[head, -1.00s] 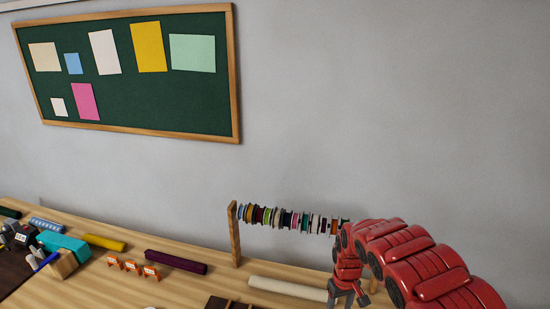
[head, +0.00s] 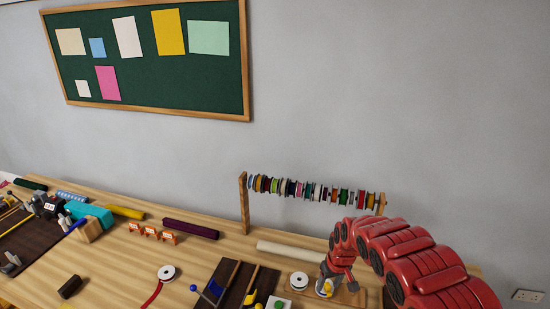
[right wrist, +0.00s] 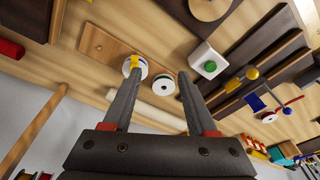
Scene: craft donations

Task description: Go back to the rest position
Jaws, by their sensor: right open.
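My right gripper (head: 328,284) is low over the right part of the table in the head view, at the end of my red arm. In the right wrist view the gripper (right wrist: 160,72) has its two dark fingers apart with nothing held between them. A white spool (right wrist: 163,86) shows in the gap between the fingers. Another white spool with a yellow top (right wrist: 135,62) is partly hidden by one fingertip; I cannot tell if they touch. My left gripper is not in view.
A wooden board (head: 350,297) lies under the gripper. Behind it are a cream roll (head: 290,254) and a rack of colourful spools (head: 243,205). A white block with a green button (right wrist: 209,66) and dark trays (head: 232,282) are close by.

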